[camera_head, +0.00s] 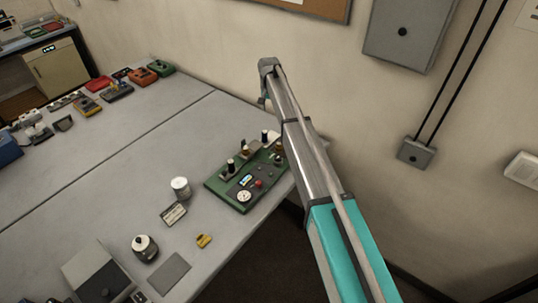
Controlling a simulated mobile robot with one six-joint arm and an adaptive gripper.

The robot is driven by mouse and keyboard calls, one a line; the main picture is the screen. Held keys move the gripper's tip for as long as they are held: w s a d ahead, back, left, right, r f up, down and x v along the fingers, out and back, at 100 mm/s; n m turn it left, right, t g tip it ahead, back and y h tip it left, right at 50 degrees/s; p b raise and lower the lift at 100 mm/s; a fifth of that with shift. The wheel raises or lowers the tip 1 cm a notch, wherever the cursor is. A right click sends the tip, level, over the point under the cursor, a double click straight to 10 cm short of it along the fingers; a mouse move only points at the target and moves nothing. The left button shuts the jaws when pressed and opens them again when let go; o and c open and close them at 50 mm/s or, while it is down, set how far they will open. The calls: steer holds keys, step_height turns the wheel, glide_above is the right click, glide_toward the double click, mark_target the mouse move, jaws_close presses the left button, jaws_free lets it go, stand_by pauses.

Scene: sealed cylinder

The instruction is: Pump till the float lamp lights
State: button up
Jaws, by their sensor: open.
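A green panel (221,192) lies on the table near its right edge. It carries a white round dial (243,196), a small red part (258,183), a blue and yellow element (246,180) and black-topped upright parts (231,165). I cannot tell which part is the pump or the float lamp, or whether any lamp is lit. My gripper (264,98) is small in the picture, at the far end of my arm, above and behind the panel and apart from it. It appears open and empty. My arm comes close to the panel's right end in the picture.
A pale cylinder (180,187), a small card (173,214), a yellow piece (204,240) and a dark-bodied pot (145,246) stand left of and below the panel. Several devices line the far table edge. A grey wall box (408,32) hangs at right. The middle table is clear.

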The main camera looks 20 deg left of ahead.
jaws_close()
stand_by(1.2)
